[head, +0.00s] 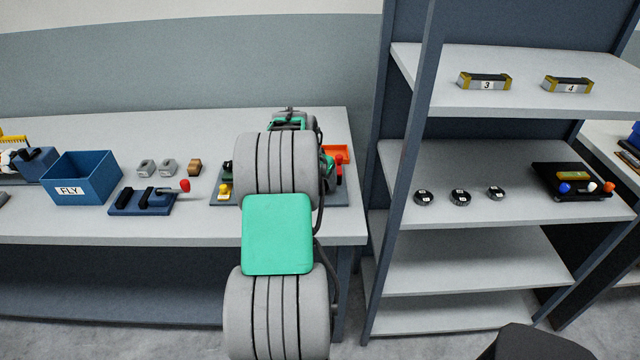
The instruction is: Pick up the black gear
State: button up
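My arm reaches over the right end of the long bench and covers the middle of a grey-blue board (344,198) there. My gripper is hidden behind my own arm links, so its fingers do not show. I cannot make out a black gear for certain. A small dark piece (227,167) shows at the board's left edge, partly cut off by my arm, and its shape is too small to tell. A yellow piece (225,191) stands in front of it on the board. Red and orange parts (340,154) show on the board's right side.
On the bench (60,225) are a blue bin (90,178) marked FLY, a blue fixture (142,202) with a red knob, two grey blocks and a brown block (194,168). A shelf unit (425,100) stands close on the right, holding labelled bars, black discs and a black tray (575,182).

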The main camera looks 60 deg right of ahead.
jog(key=shift+r, duration=0.1)
grip_shut()
dwell(0.7)
